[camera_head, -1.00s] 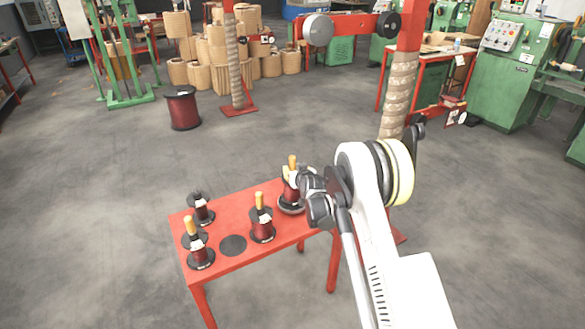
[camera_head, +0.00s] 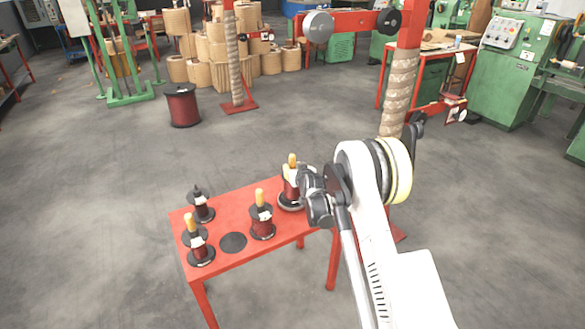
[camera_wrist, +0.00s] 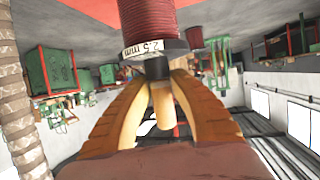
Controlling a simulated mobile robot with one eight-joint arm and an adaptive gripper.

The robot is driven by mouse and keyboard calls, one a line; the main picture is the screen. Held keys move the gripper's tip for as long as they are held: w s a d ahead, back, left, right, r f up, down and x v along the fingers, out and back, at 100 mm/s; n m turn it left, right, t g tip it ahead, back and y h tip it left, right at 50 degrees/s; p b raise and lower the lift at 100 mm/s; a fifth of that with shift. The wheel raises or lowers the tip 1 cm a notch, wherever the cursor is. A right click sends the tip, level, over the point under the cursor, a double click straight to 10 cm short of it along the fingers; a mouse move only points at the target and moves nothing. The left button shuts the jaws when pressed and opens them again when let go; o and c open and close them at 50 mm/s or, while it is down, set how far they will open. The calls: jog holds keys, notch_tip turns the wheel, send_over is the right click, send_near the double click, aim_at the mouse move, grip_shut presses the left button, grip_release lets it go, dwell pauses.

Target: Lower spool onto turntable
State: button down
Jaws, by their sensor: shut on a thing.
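The spool (camera_head: 291,188) has dark red winding and a yellow handle on top. It stands upright at the right end of the red table, partly hidden by my gripper (camera_head: 303,178). In the wrist view, the spool (camera_wrist: 147,20) shows its winding, dark flange and a "2.5 mm" label. My gripper's yellow fingers (camera_wrist: 162,90) are shut on the spool at its handle end. The turntable (camera_head: 291,207) shows as a grey disc rim directly under the spool. I cannot tell whether the spool touches it.
The red table (camera_head: 238,261) also bears a spool with a yellow handle at front left (camera_head: 199,246), another near the middle (camera_head: 262,222), and one with a dark top at back left (camera_head: 202,207). A dark round patch (camera_head: 232,242) lies bare between them.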

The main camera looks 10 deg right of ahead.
jog(key=shift+f, duration=0.4)
dwell(0.3)
jog(key=c, duration=1.2)
grip_release()
jog(key=shift+s, duration=0.1)
jog(key=v, duration=1.2)
jog(key=shift+r, duration=0.1)
